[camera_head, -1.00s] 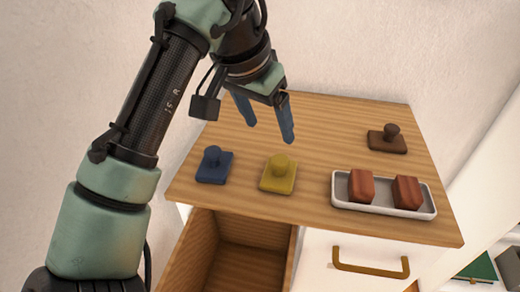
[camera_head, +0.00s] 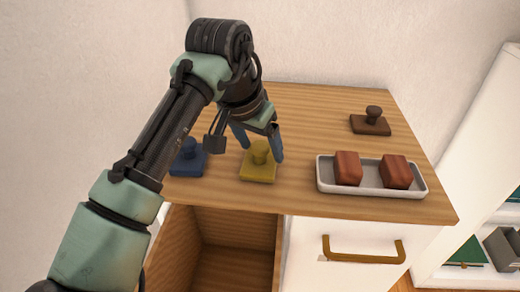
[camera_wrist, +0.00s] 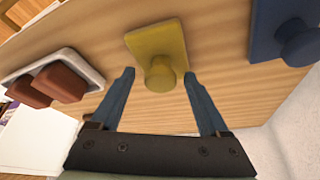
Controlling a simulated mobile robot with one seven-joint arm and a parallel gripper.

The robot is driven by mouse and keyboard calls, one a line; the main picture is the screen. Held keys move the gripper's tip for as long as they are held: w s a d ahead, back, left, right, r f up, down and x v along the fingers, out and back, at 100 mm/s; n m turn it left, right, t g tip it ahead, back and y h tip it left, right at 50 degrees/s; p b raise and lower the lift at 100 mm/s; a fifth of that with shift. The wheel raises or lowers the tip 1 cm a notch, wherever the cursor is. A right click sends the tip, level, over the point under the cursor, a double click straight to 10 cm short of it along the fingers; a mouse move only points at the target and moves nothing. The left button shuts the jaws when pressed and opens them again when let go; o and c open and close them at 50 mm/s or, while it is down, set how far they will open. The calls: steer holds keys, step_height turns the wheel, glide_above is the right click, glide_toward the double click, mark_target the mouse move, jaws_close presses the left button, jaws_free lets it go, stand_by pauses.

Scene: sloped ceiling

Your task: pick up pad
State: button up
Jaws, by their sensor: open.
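A yellow square pad with a round knob (camera_head: 257,172) lies on the wooden top, near its front edge. A similar blue pad (camera_head: 186,165) lies to its left, and a dark brown one (camera_head: 370,125) lies at the back right. My gripper (camera_head: 260,148) is open and empty, low over the yellow pad. In the wrist view the yellow pad (camera_wrist: 157,41) has its knob between or just beyond my fingertips (camera_wrist: 159,76); contact cannot be told. The blue pad (camera_wrist: 290,35) is at the right there.
A white tray (camera_head: 371,190) with two reddish-brown blocks stands right of the yellow pad. An open wooden drawer (camera_head: 262,230) is below the front edge, beside a white front with a brass handle (camera_head: 362,256). The wooden top's back middle is clear.

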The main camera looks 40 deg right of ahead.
mark_target(260, 145)
jaws_close()
step_height(260, 145, up, 10)
steer(key=p, duration=0.4)
stand_by(0.6)
